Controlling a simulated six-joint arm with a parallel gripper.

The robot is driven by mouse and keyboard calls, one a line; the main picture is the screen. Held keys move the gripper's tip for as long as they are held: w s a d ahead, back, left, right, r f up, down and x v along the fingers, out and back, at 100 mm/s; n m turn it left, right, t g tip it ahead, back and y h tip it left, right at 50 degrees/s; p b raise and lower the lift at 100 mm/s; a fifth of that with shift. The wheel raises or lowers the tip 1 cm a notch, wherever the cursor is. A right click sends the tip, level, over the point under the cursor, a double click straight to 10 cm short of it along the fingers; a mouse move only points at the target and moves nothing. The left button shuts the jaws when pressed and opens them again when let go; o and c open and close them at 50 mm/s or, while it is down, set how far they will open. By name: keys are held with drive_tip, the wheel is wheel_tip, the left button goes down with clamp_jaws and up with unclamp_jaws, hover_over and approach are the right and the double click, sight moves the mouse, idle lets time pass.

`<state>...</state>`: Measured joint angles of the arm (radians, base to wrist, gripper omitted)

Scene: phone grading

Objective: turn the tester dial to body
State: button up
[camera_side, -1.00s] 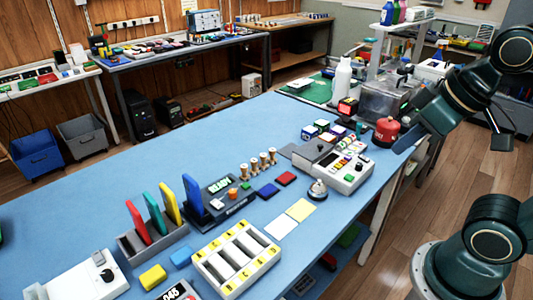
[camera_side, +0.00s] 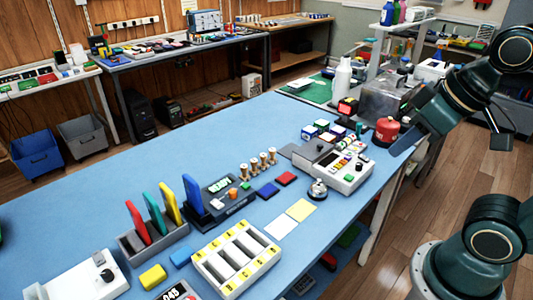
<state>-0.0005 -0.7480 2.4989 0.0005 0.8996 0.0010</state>
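A dark unit (camera_side: 228,204) with a green-lit display (camera_side: 218,184) and an orange knob (camera_side: 233,193) sits near the middle. I cannot tell which of these is the tester dial, and no "body" marking is legible. My gripper (camera_side: 403,145) is at the right, over the table's right edge, far from both and beside the red canister. Its fingers are not clear enough to show open or shut.
Red, green and blue phone-like slabs and a yellow one (camera_side: 168,201) stand upright near the left. A white slotted tray (camera_side: 228,290) lies at the front. A control box (camera_side: 342,176), a silver bell (camera_side: 317,190) and a red canister (camera_side: 386,131) stand right. The blue table (camera_side: 190,140) is clear at the back left.

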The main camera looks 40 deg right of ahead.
drive_tip(key=o, duration=0.3)
drive_tip(key=shift+w, duration=0.2)
drive_tip(key=shift+o, duration=0.2)
drive_tip(key=shift+w+r, duration=0.15)
drive_tip(key=shift+w, duration=0.1)
drive_tip(key=m+g+h, duration=0.1)
drive_tip(key=m+h, duration=0.1)
drive_tip(key=m, duration=0.3)
hover_over(233, 191)
drive_tip(key=s+a, duration=0.2)
drive_tip(key=s, duration=0.3)
wheel_tip(233, 191, down, 15)
drive_tip(key=shift+a+r, duration=0.15)
drive_tip(key=shift+s+g, duration=0.1)
drive_tip(key=shift+g, duration=0.2)
drive_tip(key=shift+x, duration=6.85)
drive_tip(key=shift+a, duration=0.1)
